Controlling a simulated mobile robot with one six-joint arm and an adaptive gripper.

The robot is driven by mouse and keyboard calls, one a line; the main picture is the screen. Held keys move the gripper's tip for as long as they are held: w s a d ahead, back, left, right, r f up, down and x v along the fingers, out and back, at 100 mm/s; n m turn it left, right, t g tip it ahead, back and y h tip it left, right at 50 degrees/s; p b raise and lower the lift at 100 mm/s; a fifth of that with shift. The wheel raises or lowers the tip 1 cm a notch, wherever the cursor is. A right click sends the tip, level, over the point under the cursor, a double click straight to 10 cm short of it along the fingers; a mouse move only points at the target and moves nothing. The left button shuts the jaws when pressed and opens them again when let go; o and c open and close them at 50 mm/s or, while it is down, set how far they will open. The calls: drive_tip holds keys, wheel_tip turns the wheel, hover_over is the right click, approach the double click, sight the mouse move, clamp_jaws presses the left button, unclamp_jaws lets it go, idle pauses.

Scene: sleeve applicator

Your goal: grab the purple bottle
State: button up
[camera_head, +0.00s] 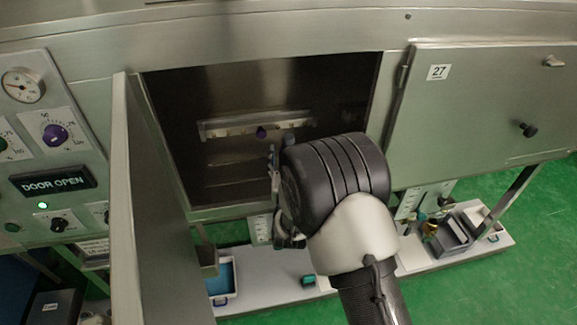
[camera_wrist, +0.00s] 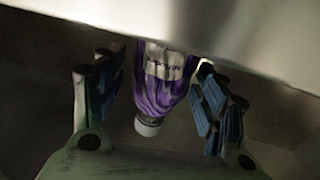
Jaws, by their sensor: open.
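The purple bottle (camera_wrist: 165,90) shows in the wrist view with a pale label and a white cap at the lower end of the picture. It lies between the two fingers of my gripper (camera_wrist: 160,68), which is open, with a gap visible on both sides. The bottle's far end is hidden by a metal panel across the top. In the head view, my gripper (camera_head: 279,155) reaches into the open chamber, mostly hidden by my wrist. A small purple shape (camera_head: 262,132) shows just left of the fingers; I cannot tell if it is the bottle.
The dark metal chamber (camera_head: 190,171) has a pale rail (camera_head: 225,129) inside. Its open door (camera_head: 146,200) stands on the left of the opening. A closed door (camera_head: 480,105) marked 27 is on the right. A white shelf (camera_head: 265,267) with small items runs below.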

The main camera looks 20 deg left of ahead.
drive_tip(key=shift+w, duration=0.2)
drive_tip(key=shift+c, duration=0.5)
drive_tip(key=c, duration=1.2)
drive_tip(key=shift+c, duration=0.3)
drive_tip(key=shift+r, duration=0.15)
